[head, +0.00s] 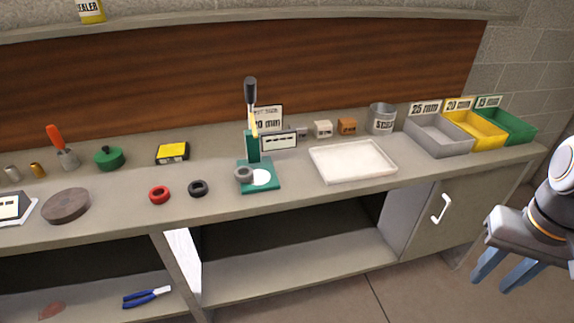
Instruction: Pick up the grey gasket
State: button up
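A grey ring (244,174), which looks like the grey gasket, is at the green press (270,187) on the workbench. It appears at the left part of the press base, beside a white round pad (262,177). A black ring (198,188) and a red ring (159,195) lie on the bench to its left. My gripper (490,284) is at the far right, in front of the bench and well away from the rings. Its two blue fingers are apart, with nothing seen between them.
A shallow white tray (352,178) lies right of the press. Grey (438,150), yellow (490,144) and green (522,140) bins stand at the bench's right end. Blue-handled pliers (141,300) lie on the lower shelf. The floor before the bench is clear.

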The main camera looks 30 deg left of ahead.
aim_at(242, 170)
jog(key=z, duration=0.05)
jog(key=i, duration=1.05)
jog(key=u, duration=2.6)
